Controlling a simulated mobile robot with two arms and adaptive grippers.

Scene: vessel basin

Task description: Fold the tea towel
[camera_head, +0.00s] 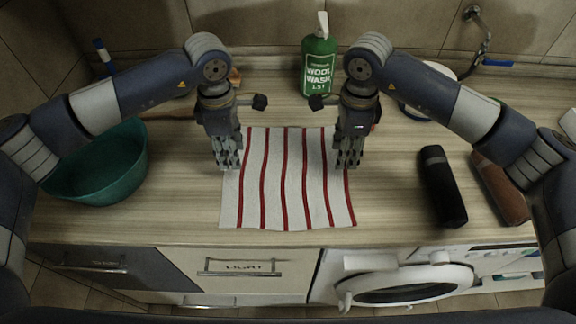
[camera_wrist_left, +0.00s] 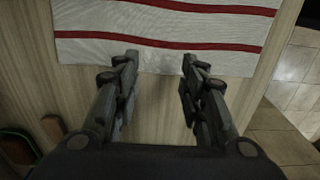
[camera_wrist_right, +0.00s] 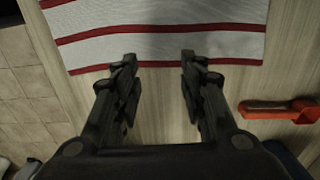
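The tea towel (camera_head: 290,185), white with red stripes, lies flat and spread out on the wooden countertop. My left gripper (camera_head: 229,166) points down at the towel's left edge, and my right gripper (camera_head: 347,166) points down at its right edge. In the left wrist view the towel (camera_wrist_left: 160,30) lies just beyond the fingertips of my left gripper (camera_wrist_left: 158,58), which are apart with nothing between them. In the right wrist view the towel (camera_wrist_right: 160,45) lies just beyond the spread, empty fingertips of my right gripper (camera_wrist_right: 158,60).
A teal bowl (camera_head: 100,170) stands at the left. A green wool wash bottle (camera_head: 319,62) stands behind the towel. A black cylinder (camera_head: 441,188) and a brown object (camera_head: 498,188) lie at the right. A red object (camera_wrist_right: 280,110) shows in the right wrist view. The counter's front edge is close to the towel.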

